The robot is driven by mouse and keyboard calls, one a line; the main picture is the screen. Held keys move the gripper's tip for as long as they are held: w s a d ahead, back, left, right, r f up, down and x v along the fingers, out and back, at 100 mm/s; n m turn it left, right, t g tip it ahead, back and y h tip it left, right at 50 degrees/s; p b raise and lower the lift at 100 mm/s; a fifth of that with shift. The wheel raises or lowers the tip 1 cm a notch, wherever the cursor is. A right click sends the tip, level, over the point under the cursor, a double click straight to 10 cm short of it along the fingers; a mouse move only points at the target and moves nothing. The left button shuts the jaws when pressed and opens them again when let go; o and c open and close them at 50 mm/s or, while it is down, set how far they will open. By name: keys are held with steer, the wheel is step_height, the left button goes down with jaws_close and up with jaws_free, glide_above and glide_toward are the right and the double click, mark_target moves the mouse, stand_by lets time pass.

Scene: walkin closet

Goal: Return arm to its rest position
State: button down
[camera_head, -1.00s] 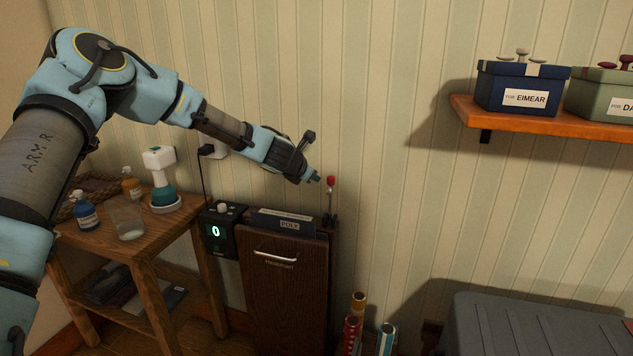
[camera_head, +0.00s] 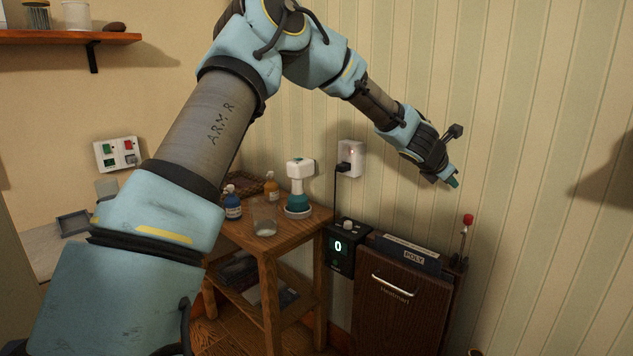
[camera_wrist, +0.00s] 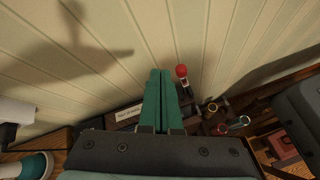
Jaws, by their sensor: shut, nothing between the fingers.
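My gripper (camera_head: 454,182) is at the end of my outstretched blue arm, in front of the striped wall and above the dark wooden cabinet (camera_head: 402,306). In the wrist view its two green fingers (camera_wrist: 161,75) lie together with nothing between them. The red-knobbed lever (camera_head: 467,220) stands below and to the right of the fingertips, apart from them. In the wrist view the red knob (camera_wrist: 181,71) shows just right of the fingers.
A wooden side table (camera_head: 272,240) holds bottles, a glass and a white-and-teal device (camera_head: 299,187). A black box (camera_head: 345,248) showing 0 stands beside the cabinet. A wall shelf (camera_head: 60,38) is at upper left. A grey case (camera_wrist: 300,108) shows at right in the wrist view.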

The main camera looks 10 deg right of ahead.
steer(key=w+a+f+m+y, duration=0.1)
steer(key=a+f+m+y, duration=0.35)
steer(key=a, duration=1.15)
steer(key=w+a+m+y, duration=0.1)
steer(key=a+m, duration=0.7)
steer(key=a, duration=0.9)
steer(key=s+a+f+m+g+y, duration=0.1)
steer(key=s+a, duration=0.3)
steer(key=a, duration=0.4)
steer(key=s+a+f+m+g+y, duration=0.1)
steer(key=s+a+m, duration=0.3)
steer(key=a, duration=0.5)
steer(key=s+a+m+g+y, duration=0.1)
steer(key=s+a+m+y, duration=0.1)
steer(key=s+a, duration=0.4)
steer(key=a, duration=0.3)
steer(key=shift+s+f, duration=0.15)
steer(key=shift+f, duration=0.25)
steer(key=shift+a+y, duration=0.1)
steer(key=shift+y, duration=0.15)
